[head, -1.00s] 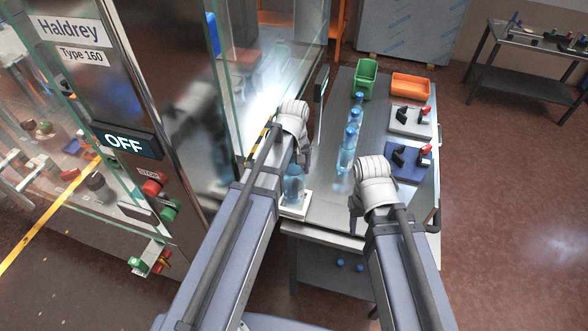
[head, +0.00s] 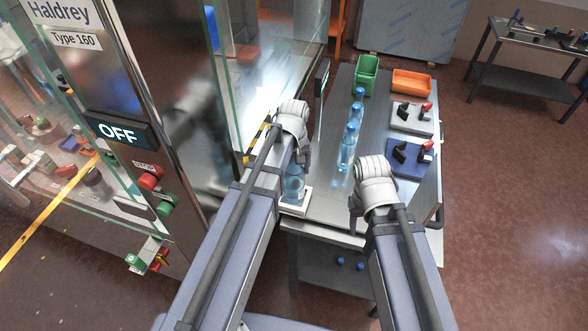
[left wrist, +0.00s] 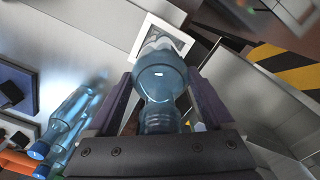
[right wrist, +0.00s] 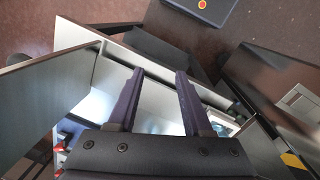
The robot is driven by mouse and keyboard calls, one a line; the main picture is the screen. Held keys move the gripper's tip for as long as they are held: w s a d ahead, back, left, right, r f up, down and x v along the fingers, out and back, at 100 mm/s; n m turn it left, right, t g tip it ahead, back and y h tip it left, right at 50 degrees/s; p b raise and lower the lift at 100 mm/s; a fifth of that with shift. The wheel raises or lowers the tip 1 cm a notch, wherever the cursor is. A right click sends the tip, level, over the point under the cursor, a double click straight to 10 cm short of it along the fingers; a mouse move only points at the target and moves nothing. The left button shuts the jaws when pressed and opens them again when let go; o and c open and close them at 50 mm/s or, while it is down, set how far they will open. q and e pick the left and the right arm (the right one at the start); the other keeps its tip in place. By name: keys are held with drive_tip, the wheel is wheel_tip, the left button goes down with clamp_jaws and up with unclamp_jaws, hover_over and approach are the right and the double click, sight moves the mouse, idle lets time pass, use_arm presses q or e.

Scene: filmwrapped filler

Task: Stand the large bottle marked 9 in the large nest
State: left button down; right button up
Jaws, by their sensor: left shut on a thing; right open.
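A large clear blue bottle (head: 293,188) is between the fingers of my left gripper (head: 301,164), which is shut on it. In the left wrist view the bottle (left wrist: 160,82) lies along the gripper with its narrower part between the fingers. No number mark is readable. Its far end is over a white square-framed piece (head: 297,208), which looks like a nest, at the table's near left corner. I cannot tell whether the bottle rests in it. My right gripper (right wrist: 157,78) is open and empty above the table's near right part.
More blue bottles (head: 346,152) stand in a row on the table (head: 330,205). A green bin (head: 366,75), an orange tray (head: 411,80), a grey fixture (head: 405,124) and a blue fixture (head: 407,167) are at the back and right. A glass-walled machine (head: 125,130) stands left.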

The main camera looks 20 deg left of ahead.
use_arm(q)
drive_tip(key=shift+f+b, duration=0.6)
drive_tip(key=shift+f, duration=0.05)
unclamp_jaws()
wheel_tip(320, 180, up, 8)
drive_tip(key=p, duration=0.8)
drive_tip(key=shift+f, duration=0.1)
drive_tip(key=s+d+f+m+y+b, duration=0.1)
drive_tip(key=s+d+f+m+b, duration=0.9)
drive_tip(key=s+f+b, duration=0.2)
drive_tip(key=shift+s+d+f+b, duration=0.25)
drive_tip(key=shift+s+b, duration=0.15)
drive_tip(key=shift+s, duration=0.75)
